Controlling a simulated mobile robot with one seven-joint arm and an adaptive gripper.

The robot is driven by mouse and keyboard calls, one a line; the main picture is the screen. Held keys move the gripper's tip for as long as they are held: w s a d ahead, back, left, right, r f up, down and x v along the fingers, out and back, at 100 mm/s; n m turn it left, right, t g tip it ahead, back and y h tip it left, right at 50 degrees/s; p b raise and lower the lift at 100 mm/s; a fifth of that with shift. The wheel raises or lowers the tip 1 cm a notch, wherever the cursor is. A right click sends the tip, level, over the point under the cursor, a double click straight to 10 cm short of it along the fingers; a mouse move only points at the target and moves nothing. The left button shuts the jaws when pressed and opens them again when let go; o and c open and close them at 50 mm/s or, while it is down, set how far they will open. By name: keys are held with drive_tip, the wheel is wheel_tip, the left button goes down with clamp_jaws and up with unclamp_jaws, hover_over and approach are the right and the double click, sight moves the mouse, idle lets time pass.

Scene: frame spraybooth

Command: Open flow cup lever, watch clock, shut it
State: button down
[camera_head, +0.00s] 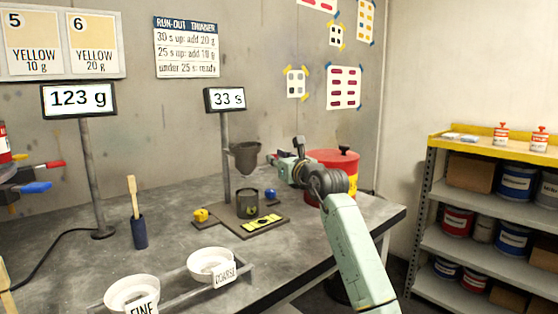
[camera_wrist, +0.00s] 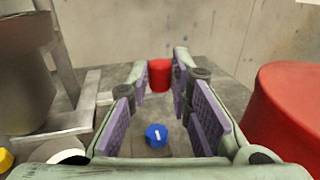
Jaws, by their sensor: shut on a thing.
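The grey flow cup (camera_head: 244,157) is held on a post above a dark catch cup (camera_head: 248,205) on a base plate. The clock (camera_head: 225,99) on that post reads 33 s. My gripper (camera_head: 277,159) is just right of the flow cup. In the wrist view the dark flow cup (camera_wrist: 22,85) fills the left edge. My purple-padded fingers are shut on a red knob (camera_wrist: 160,74) at their tips, which looks like the lever's grip. A pale bar (camera_wrist: 85,105) runs from the cup's side toward the fingers. The lever's exact angle is hard to tell.
A red drum (camera_head: 326,158) stands close right of my gripper and also fills the right of the wrist view (camera_wrist: 287,110). A blue knob (camera_wrist: 156,135) lies below the fingers. FINE (camera_head: 131,290) and COARSE (camera_head: 210,262) strainers stand in front. Shelves (camera_head: 485,235) stand at right.

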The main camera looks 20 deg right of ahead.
drive_tip(key=shift+w+a+y, duration=0.2)
drive_tip(key=shift+a+y, duration=0.2)
drive_tip(key=shift+a, duration=0.55)
drive_tip(key=c, duration=1.4)
unclamp_jaws()
drive_tip(key=shift+w+a, duration=0.1)
drive_tip(key=shift+a, duration=0.15)
drive_tip(key=shift+c, duration=0.2)
drive_tip(key=shift+d, duration=0.15)
drive_tip(key=s+d, duration=0.2)
drive_tip(key=s, duration=1)
drive_tip(key=shift+s+d, duration=0.1)
